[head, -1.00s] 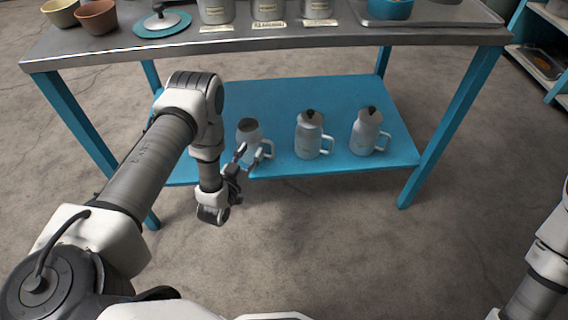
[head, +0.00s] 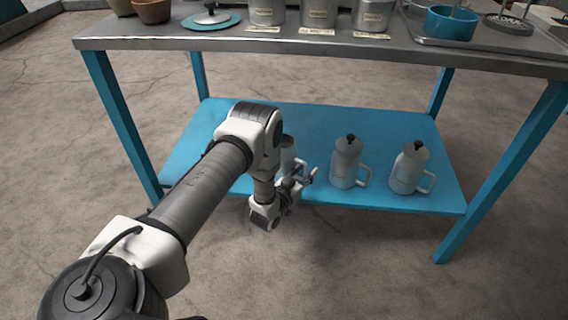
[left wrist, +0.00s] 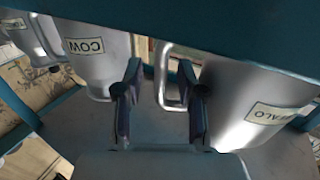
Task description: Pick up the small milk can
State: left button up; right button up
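Three metal milk cans with handles stand on the blue lower shelf. In the head view the left can (head: 288,153) is mostly hidden by my left arm; the middle can (head: 347,162) and right can (head: 407,168) show dark lid knobs. Which is the smallest is hard to tell. My left gripper (head: 307,172) is at the left can's handle side, fingers apart. In the left wrist view the gripper (left wrist: 160,70) is open, with the handle (left wrist: 164,82) of the can labelled BUFFALO (left wrist: 243,100) between its fingers. Contact is unclear. The can labelled COW (left wrist: 98,62) is left of them.
The blue shelf (head: 230,118) lies under a steel tabletop (head: 330,47), with blue legs (head: 500,165) at the sides. Canisters (head: 318,14) and a blue pot (head: 450,22) stand on top. The floor in front is clear.

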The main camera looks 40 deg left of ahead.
pick_arm(q)
grip_shut()
jog(key=shift+r, duration=0.1)
